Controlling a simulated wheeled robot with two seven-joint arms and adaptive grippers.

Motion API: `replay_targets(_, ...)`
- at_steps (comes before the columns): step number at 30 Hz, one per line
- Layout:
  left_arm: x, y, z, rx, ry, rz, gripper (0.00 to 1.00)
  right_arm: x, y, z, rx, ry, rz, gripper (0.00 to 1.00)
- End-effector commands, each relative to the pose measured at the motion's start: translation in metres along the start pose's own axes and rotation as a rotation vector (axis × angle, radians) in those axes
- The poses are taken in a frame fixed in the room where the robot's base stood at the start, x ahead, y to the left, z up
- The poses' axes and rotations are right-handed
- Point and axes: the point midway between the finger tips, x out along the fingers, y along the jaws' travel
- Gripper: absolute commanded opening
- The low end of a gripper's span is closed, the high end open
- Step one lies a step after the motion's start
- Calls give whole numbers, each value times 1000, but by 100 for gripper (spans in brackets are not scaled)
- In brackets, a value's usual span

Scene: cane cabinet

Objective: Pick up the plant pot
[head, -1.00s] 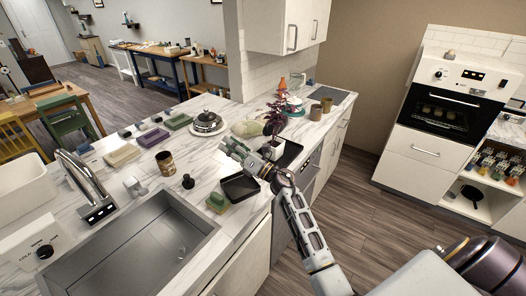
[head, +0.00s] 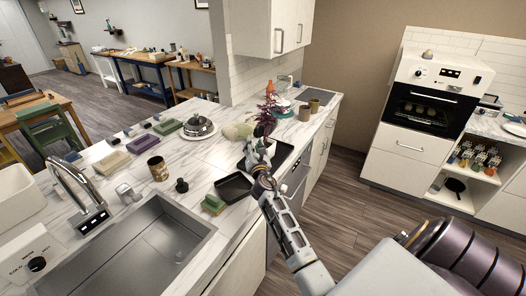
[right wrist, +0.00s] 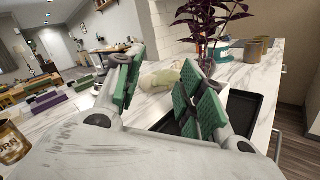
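The potted plant has dark purple leaves (head: 268,110) and stands on the marble counter (head: 212,165), towards its right edge. In the head view its pot is mostly hidden behind my right gripper (head: 257,150). My left gripper is not in view.
A black tray (head: 233,187) and a green sponge (head: 213,204) lie near my right arm. Another black tray (head: 284,156) is beside the plant. A pale green vegetable (head: 236,130), a lidded pot (head: 199,127) and brown mugs (head: 304,113) stand around. The sink (head: 150,245) is in front.

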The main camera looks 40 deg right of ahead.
Motion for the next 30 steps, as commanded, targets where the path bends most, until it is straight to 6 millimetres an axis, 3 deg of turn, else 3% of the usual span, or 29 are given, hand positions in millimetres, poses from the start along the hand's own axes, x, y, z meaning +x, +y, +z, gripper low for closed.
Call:
replay_targets(6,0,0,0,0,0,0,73,-4,-40,2,-148,5,-182,39)
replay_targets(10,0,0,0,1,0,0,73,-7,-55,3,-241,17,-251,39)
replay_targets(30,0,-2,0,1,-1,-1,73,-8,-55,3,-322,27,-254,39)
